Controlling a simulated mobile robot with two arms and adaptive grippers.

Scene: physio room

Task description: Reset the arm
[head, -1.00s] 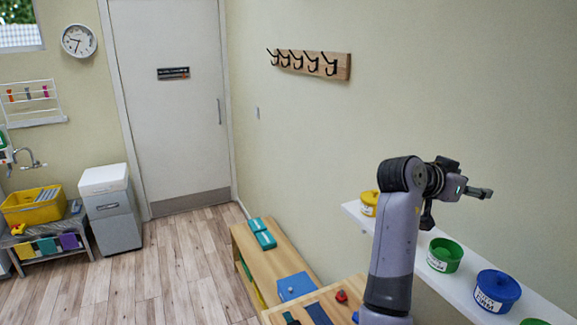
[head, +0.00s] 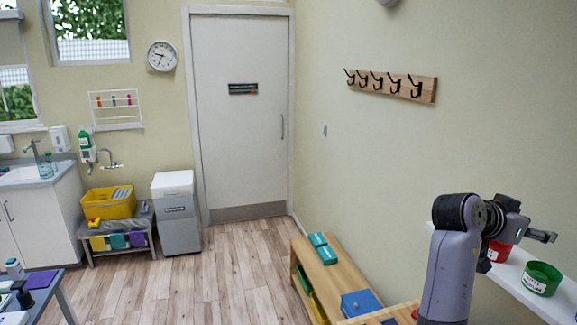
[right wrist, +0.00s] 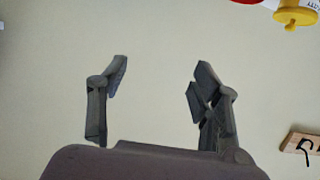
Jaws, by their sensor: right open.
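My right arm rises at the lower right of the head view. Its gripper (head: 541,236) points to the right, above a white wall shelf. In the right wrist view the gripper (right wrist: 160,85) has its two fingers spread apart with nothing between them, only plain wall behind. My left gripper is not in view.
The white shelf (head: 518,272) holds a green tub (head: 541,278) and a red tub (head: 498,251), partly behind my arm. A low wooden bench (head: 318,265) runs along the wall. A hook rack (head: 392,84) hangs above. The wood floor (head: 215,285) is clear.

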